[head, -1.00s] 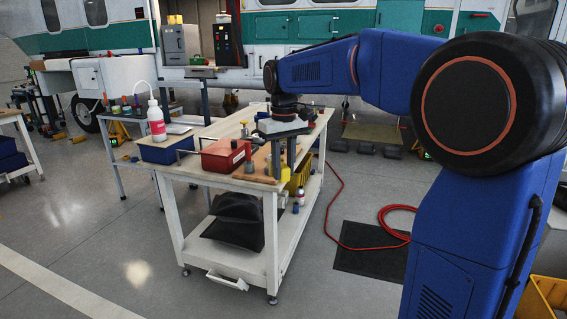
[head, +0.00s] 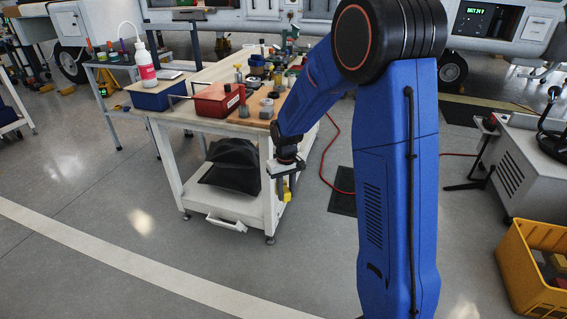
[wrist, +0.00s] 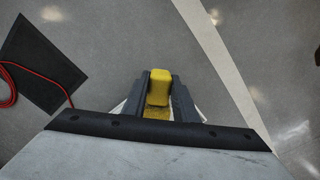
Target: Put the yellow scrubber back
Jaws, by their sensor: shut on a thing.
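The yellow scrubber (wrist: 158,88) is between the two fingers of my gripper (wrist: 159,98) in the wrist view, and the fingers are shut on it. Grey floor shows below it in that view. In the head view my gripper (head: 282,186) hangs at the near right corner of the white workbench (head: 175,177), below the level of its top. A small part of the yellow scrubber (head: 285,190) shows under it there. My arm hides the right side of the bench from the head view.
The bench top holds a red box (head: 218,100), a blue bin (head: 157,95), a white bottle (head: 145,67) and several small items. A black bag (head: 233,167) lies on the lower shelf. A yellow crate (head: 535,262) stands at right. Open floor lies in front.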

